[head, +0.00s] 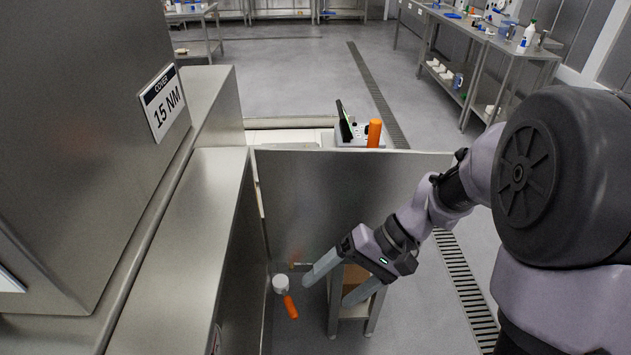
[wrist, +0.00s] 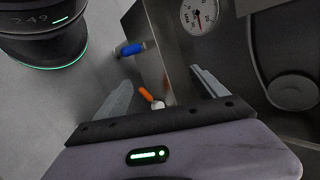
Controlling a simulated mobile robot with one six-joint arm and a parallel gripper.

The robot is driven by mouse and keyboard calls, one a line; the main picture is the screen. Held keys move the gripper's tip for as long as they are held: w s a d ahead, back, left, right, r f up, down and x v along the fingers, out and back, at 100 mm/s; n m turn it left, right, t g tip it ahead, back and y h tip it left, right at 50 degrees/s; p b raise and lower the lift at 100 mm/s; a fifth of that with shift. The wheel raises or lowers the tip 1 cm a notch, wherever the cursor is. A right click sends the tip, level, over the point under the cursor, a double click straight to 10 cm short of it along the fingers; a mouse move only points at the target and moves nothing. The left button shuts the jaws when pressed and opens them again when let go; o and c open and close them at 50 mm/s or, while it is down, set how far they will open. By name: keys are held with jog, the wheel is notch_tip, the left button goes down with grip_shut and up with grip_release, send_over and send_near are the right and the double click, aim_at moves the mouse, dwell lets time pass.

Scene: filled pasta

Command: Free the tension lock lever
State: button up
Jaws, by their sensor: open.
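An orange-handled lever (head: 290,304) with a pale round hub (head: 280,284) sits low on the steel machine in the head view. I take it for the tension lock lever; no label on it is readable. The handle slants down and to the right from the hub. In the wrist view the orange handle (wrist: 145,94) and the pale hub (wrist: 158,105) show between the fingers, partly hidden by the gripper body. My gripper (head: 329,292) is open, to the right of the lever in the head view, with nothing between its fingers (wrist: 161,79).
A blue handle (wrist: 131,49) and a pressure gauge (wrist: 200,15) are on the machine in the wrist view. A steel panel (head: 340,200) stands upright behind my gripper. A small stand (head: 350,310) is below it. Open floor (head: 420,300) lies to the right.

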jog(key=w+f+y+p, duration=0.1)
jog(key=w+f+y, duration=0.4)
jog(key=f, duration=0.3)
jog(key=m+t+y+p, duration=0.2)
jog(key=m+t+y, duration=0.15)
jog(key=t, duration=0.45)
send_near(291, 308)
jog(key=x, duration=0.7)
jog(key=f+x, duration=0.1)
jog(key=x, duration=0.2)
jog(key=shift+w+f, duration=0.1)
jog(key=shift+w, duration=0.2)
